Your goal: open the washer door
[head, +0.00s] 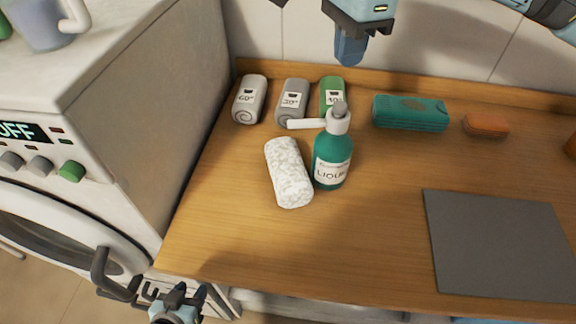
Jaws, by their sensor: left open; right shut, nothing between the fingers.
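The white washer (150,120) stands at the left, with an OFF display, grey knobs and a green knob on its front. Its round door (62,245) shows only in part at the lower left; I cannot tell whether it is fully closed. A dark curved piece that looks like the door handle (101,272) sticks out at the door's right side. My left gripper (172,294) is open, low in the picture, just right of this piece; I cannot tell whether they touch. My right gripper (350,52) is shut and empty above the back of the wooden counter.
The wooden counter (385,165) holds a green pump bottle (332,158), a white speckled roll (288,173), several small rolled items (250,98), a teal box (410,113), an orange sponge (486,124) and a grey mat (500,245). Its front edge lies close to my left gripper.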

